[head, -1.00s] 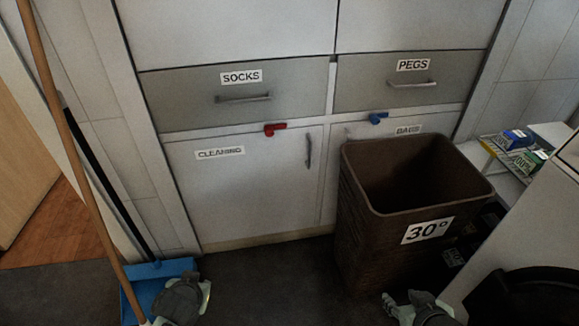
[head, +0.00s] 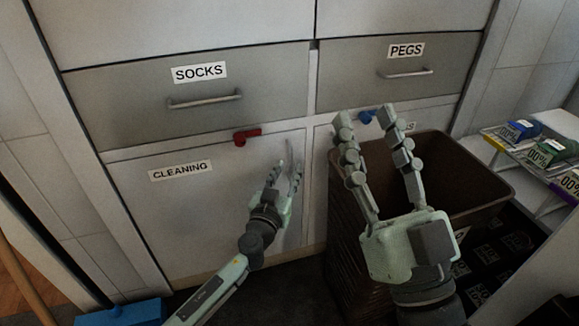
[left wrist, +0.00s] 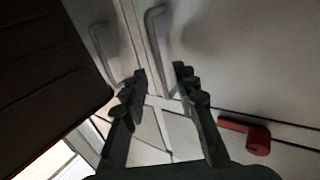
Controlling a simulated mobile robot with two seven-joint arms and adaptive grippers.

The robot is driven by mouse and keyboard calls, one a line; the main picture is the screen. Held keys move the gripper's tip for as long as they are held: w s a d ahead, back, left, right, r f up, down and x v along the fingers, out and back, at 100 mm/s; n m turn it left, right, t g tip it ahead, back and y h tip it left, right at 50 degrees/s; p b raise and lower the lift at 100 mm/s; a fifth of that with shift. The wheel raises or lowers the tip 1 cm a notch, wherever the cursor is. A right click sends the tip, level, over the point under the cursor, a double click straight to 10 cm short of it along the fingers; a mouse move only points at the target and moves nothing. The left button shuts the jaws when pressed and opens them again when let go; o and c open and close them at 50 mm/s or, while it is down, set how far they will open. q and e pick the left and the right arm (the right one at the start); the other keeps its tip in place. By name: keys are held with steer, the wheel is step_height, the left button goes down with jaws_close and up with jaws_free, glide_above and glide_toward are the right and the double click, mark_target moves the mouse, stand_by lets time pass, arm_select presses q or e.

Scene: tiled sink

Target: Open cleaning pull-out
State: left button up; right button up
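The cleaning pull-out (head: 190,215) is a pale front labelled CLEANING under the SOCKS drawer; it looks shut. Its upright handle (head: 290,155) is partly hidden by my left gripper in the head view and shows as a grey bar (left wrist: 157,45) in the left wrist view. A red latch (head: 247,137) lies sideways at its top edge and also shows in the left wrist view (left wrist: 246,134). My left gripper (left wrist: 160,72) is open and empty in front of the handle, with no contact visible. My right gripper (head: 365,112) is open and empty, raised before the bin.
A brown bin (head: 480,185) stands at the right, before the neighbouring door with a blue latch (head: 367,117). A shelf with small boxes (head: 545,150) is further right.

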arm_select(q)
steer(key=shift+x, duration=1.1)
steer(key=shift+c, duration=0.4)
jaws_close()
